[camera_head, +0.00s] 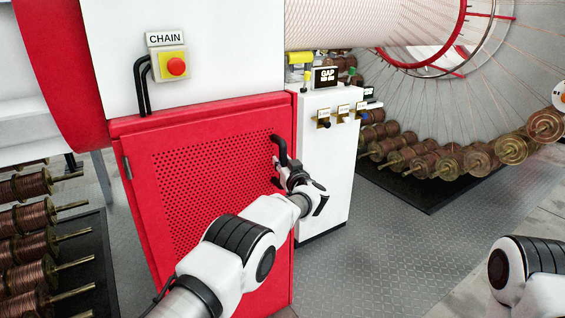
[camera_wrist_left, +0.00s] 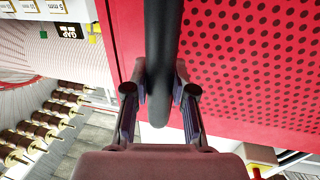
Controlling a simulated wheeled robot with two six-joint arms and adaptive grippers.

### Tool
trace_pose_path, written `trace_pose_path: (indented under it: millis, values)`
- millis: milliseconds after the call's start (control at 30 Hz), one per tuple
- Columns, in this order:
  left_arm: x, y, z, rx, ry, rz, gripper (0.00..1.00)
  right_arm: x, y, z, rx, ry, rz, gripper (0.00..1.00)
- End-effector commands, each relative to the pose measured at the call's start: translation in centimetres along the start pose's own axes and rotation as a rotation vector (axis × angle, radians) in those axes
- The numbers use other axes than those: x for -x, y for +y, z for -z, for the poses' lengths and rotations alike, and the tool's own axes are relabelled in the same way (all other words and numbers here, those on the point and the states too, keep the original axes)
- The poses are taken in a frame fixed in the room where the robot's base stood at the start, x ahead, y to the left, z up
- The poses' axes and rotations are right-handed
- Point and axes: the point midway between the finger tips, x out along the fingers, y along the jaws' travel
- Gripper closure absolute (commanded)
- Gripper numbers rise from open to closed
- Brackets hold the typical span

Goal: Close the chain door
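The chain door (camera_head: 215,200) is a red perforated panel under the CHAIN sign in the head view. It stands at or near its red frame; I cannot tell whether a small gap is left. Its black handle (camera_head: 281,148) is at the upper right of the panel. My left gripper (camera_head: 280,172) is at the handle's lower part. In the left wrist view the two fingers (camera_wrist_left: 161,78) lie on either side of the black handle (camera_wrist_left: 163,35) and appear to touch it. The red door (camera_wrist_left: 250,60) fills the right there. My right gripper is out of view.
A red button box (camera_head: 175,66) sits above the door. A white control cabinet (camera_head: 325,150) stands close at its right. Copper spools (camera_head: 478,158) line the carousel at right, and more spools (camera_head: 35,215) stand at left. Grey plate floor (camera_head: 370,240) is clear in front.

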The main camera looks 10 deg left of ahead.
Motion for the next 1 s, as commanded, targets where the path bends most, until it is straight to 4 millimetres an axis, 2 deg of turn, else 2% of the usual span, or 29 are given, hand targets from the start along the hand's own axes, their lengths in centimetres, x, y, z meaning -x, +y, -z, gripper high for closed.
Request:
trace_pose_path:
  millis: [33,100,400,533,667,900,1000]
  values:
    - [-0.1,0.1,0.7,0.001,0.009,-0.005,0.68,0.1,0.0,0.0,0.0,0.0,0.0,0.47]
    - [-0.1,0.1,0.7,0.001,0.009,-0.004,0.49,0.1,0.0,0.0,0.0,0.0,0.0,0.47]
    - [0.0,0.0,0.5,0.001,0.006,-0.001,0.49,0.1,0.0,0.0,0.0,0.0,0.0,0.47]
    - [0.7,0.1,0.5,0.0,0.005,-0.002,0.49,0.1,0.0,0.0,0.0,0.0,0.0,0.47]
    - [2.3,0.1,0.6,-0.003,0.006,-0.003,0.49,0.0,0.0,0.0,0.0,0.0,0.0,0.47]
    - [6.4,0.3,0.4,-0.002,0.006,-0.005,0.49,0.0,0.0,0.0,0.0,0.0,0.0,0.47]
    - [7.2,0.3,0.4,-0.001,0.007,-0.004,0.49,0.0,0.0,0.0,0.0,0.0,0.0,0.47]
